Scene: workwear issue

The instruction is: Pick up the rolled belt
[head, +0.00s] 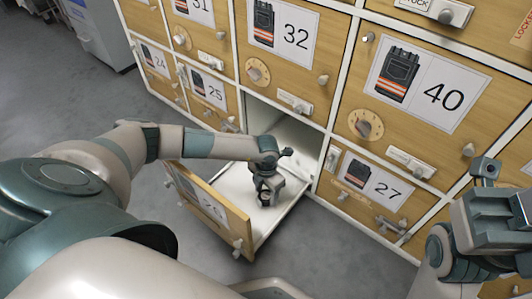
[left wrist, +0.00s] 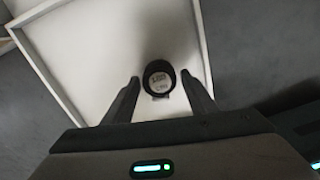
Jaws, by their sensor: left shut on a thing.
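The rolled belt is a small dark roll with a pale label on its face. In the left wrist view the rolled belt (left wrist: 158,76) sits between the two fingertips. My left gripper (head: 267,190) reaches down into the open drawer (head: 225,172), shut on the belt near the white drawer floor. In the head view the belt is mostly hidden by the gripper. I cannot tell whether the belt touches the floor. My right gripper (head: 486,172) is at the right edge, away from the belt; its jaw opening is unclear.
A wooden locker wall with numbered doors surrounds the drawer; door 32 (head: 283,38) is above and door 27 (head: 370,183) to the right. Knobs and latches stick out. Grey floor (head: 330,245) lies clear in front. A grey cabinet (head: 97,32) stands at the back left.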

